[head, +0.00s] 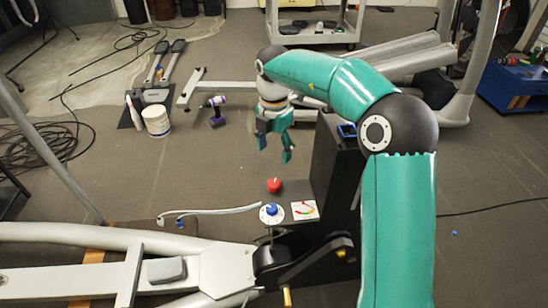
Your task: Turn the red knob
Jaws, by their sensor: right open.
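The red knob (274,185) is a small round red piece on the dark housing in the middle of the head view. A blue knob on a white dial (270,212) and a white gauge card with a coloured scale (305,210) are just below it. My right gripper (275,154), teal and dark with blue parts, hangs pointing down above the red knob in the picture. Its fingers are apart and empty, and it does not touch the knob. My left gripper is not in view.
The grey elliptical frame (200,268) fills the lower left, with a white cable (215,211) beside the dial. A dark upright column (330,170) stands right of the knob. A purple drill (215,110) and white bucket (156,120) are on the floor beyond.

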